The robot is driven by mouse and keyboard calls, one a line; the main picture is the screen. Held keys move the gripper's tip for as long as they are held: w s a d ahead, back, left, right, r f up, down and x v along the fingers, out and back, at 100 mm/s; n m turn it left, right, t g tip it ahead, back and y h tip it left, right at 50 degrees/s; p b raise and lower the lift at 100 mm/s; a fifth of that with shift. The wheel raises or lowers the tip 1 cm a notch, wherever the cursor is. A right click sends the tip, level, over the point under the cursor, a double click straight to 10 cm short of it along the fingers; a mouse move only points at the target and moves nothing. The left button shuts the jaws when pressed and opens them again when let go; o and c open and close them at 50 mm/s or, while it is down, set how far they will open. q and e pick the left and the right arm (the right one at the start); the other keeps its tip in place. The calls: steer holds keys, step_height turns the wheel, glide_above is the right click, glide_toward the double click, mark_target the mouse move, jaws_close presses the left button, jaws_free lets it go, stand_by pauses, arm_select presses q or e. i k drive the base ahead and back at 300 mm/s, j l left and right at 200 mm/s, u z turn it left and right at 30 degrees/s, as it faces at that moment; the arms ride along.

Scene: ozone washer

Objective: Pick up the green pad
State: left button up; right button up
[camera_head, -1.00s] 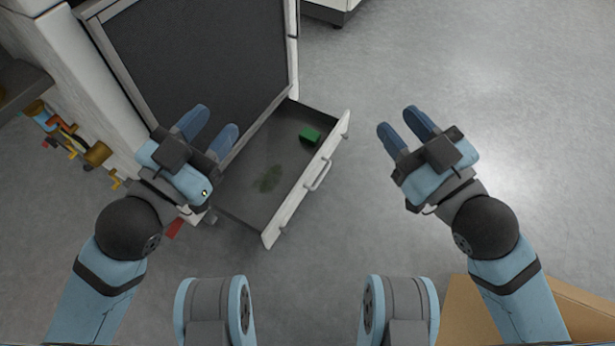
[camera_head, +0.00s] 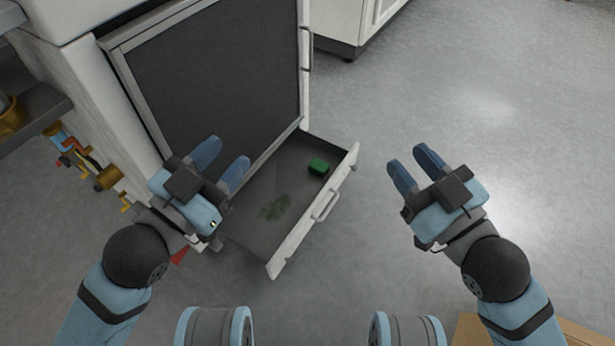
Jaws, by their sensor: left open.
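The green pad (camera_head: 318,167) is a small green block lying in the far right part of an open drawer (camera_head: 262,232), near its front panel. My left gripper (camera_head: 222,160) is open and empty, to the left of the pad, and overlaps the drawer's left side in the picture. My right gripper (camera_head: 409,168) is open and empty, to the right of the drawer, over the floor. Neither gripper touches the pad.
The drawer's white front panel with a handle (camera_head: 325,206) faces right. A white appliance with a dark panel (camera_head: 215,75) stands above the drawer. Colored pipe fittings (camera_head: 85,165) are at the left. A cardboard box (camera_head: 480,330) is at the lower right. Floor to the right is clear.

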mark_target(320, 168)
steer(key=j+u, duration=0.15)
steer(key=u, duration=0.2)
steer(key=i+j+u, duration=0.1)
steer(key=u, duration=0.25)
steer(key=i+j+u, duration=0.1)
steer(key=u, duration=0.25)
